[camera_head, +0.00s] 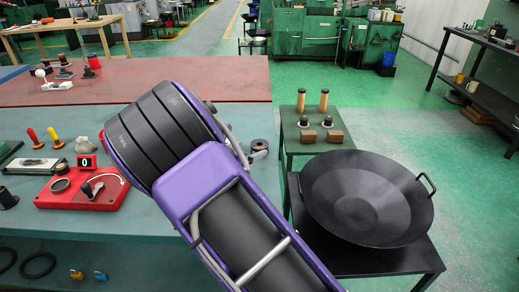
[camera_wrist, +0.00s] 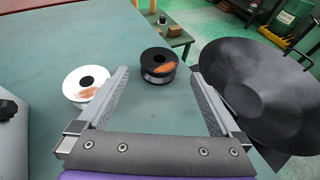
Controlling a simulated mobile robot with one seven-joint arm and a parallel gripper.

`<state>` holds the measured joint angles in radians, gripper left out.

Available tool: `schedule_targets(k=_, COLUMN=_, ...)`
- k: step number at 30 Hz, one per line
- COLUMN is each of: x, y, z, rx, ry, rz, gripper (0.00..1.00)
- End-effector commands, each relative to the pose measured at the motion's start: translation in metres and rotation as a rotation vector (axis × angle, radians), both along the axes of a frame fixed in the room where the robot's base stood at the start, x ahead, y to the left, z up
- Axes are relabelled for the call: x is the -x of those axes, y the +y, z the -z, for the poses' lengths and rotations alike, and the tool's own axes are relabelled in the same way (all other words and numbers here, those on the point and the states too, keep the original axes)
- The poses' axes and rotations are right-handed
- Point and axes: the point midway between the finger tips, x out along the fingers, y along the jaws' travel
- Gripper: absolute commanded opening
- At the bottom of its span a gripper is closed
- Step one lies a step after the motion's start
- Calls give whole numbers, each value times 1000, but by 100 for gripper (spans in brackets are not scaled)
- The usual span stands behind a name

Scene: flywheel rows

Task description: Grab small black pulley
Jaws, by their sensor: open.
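The small black pulley (camera_wrist: 158,63) is a dark spool with a centre hole and an orange-brown patch on top. It sits on the green table, just beyond and between the fingertips of my gripper (camera_wrist: 159,74) in the wrist view. My gripper is open, with nothing between its fingers. In the head view a small dark round part (camera_head: 260,145), seemingly the pulley, shows at the table's right edge beside my arm.
A white spool (camera_wrist: 85,85) stands just left of my left finger. A large black wok (camera_head: 368,198) stands on a low black table to the right. A red device (camera_head: 83,187) lies on the left of the table. The table surface (camera_wrist: 105,35) beyond my gripper is mostly clear.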

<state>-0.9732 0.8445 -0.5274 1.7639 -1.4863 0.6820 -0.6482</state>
Motion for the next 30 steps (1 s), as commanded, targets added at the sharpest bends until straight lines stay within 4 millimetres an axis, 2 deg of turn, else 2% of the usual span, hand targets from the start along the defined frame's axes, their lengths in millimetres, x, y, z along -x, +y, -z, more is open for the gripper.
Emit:
schedule_targets(k=5, x=-11, y=-7, z=6, rx=1, ry=0, rz=2, gripper=100)
schedule_targets(k=12, x=-39, y=-22, z=19, rx=0, ry=-1, rz=2, gripper=100)
schedule_targets(k=21, x=-44, y=-24, z=21, rx=0, ry=0, rz=0, gripper=100)
schedule_targets(k=23, x=-44, y=-24, z=21, rx=0, ry=0, rz=0, gripper=91)
schedule_targets(k=30, x=-44, y=-24, z=21, rx=0, ry=0, rz=0, gripper=48)
